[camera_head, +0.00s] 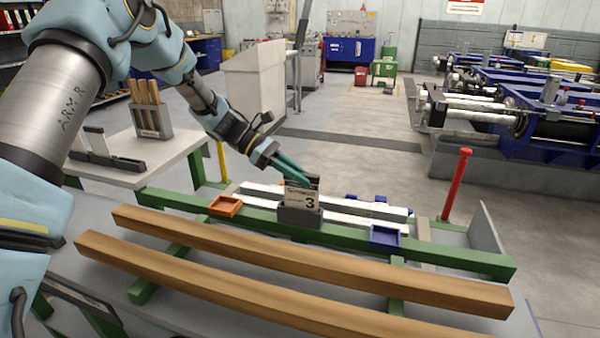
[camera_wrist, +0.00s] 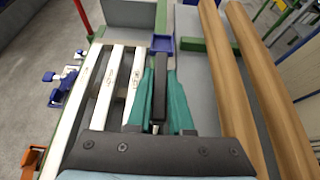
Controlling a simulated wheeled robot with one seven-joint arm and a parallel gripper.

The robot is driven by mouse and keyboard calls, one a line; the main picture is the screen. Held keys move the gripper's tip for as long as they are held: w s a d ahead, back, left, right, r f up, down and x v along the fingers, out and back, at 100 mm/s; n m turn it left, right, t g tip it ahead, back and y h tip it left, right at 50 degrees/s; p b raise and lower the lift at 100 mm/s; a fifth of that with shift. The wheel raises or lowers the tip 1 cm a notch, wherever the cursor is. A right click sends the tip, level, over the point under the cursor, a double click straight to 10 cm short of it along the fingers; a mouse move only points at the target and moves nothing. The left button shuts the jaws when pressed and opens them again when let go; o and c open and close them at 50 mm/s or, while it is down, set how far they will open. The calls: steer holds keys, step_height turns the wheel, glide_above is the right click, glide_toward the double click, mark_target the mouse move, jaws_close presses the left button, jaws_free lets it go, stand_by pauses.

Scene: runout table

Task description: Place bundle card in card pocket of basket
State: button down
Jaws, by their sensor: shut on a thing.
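The bundle card (camera_head: 301,198), pale with a dark "3", stands upright at the grey card pocket (camera_head: 299,217) on the green beam. Its lower edge meets or is hidden by the pocket's front; I cannot tell how deep it sits. My gripper (camera_head: 294,178) comes down from the upper left, its teal fingers shut on the card's upper part. In the wrist view, my gripper (camera_wrist: 157,85) has its two fingers on either side of a dark, narrow upright piece; the card's face does not show there. White bars (camera_head: 378,208) lie behind the pocket.
An orange tray (camera_head: 226,206) is left of the pocket and a blue tray (camera_head: 385,237) right. Two long wooden beams (camera_head: 290,263) run across the front. A red post (camera_head: 456,186) stands at right. A side table (camera_head: 130,176) carries a holder with wooden pieces (camera_head: 147,104).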

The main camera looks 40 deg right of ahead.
steer(key=c, duration=0.8)
jaws_free()
steer(key=shift+r, duration=0.1)
steer(key=b+v, duration=0.2)
steer(key=v, duration=1)
steer(key=shift+b, duration=0.4)
